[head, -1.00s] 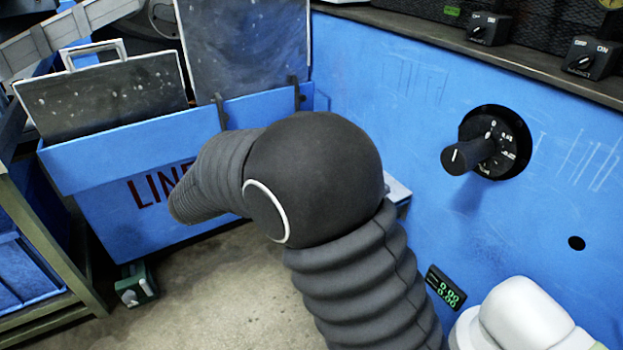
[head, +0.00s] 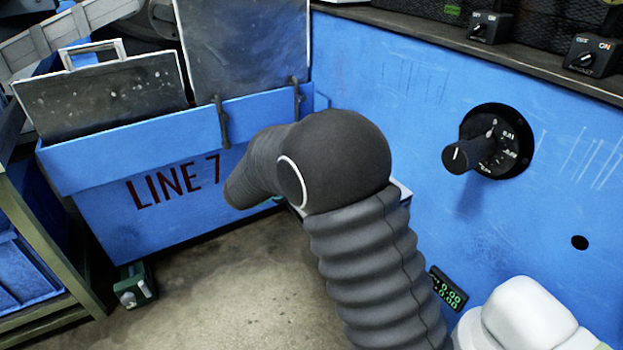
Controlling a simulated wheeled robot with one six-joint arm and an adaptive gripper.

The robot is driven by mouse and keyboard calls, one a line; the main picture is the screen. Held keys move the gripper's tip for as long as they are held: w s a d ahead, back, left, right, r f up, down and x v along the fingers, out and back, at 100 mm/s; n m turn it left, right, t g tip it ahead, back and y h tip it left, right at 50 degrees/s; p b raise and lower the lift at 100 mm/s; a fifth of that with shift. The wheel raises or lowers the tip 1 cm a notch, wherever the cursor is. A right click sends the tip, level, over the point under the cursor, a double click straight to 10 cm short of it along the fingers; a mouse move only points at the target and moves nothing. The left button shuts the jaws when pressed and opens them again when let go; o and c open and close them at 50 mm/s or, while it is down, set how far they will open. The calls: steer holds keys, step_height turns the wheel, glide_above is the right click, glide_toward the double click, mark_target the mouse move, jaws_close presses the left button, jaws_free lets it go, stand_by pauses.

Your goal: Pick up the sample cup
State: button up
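The sample cup is not visible in the head view. My gripper is not visible either; my own dark, ribbed arm fills the middle of the picture, and its forearm points away to the left and hides what lies behind it. A small light-coloured surface (head: 402,188) shows partly behind my arm, against the blue machine wall. I cannot tell what stands on it.
A blue bin marked LINE 7 (head: 150,215) stands at the left, with grey panels above it. A blue machine wall (head: 400,90) with a black dial (head: 485,145) rises at the right. A green box (head: 136,287) lies on the floor. Bare floor (head: 230,290) shows left of my arm.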

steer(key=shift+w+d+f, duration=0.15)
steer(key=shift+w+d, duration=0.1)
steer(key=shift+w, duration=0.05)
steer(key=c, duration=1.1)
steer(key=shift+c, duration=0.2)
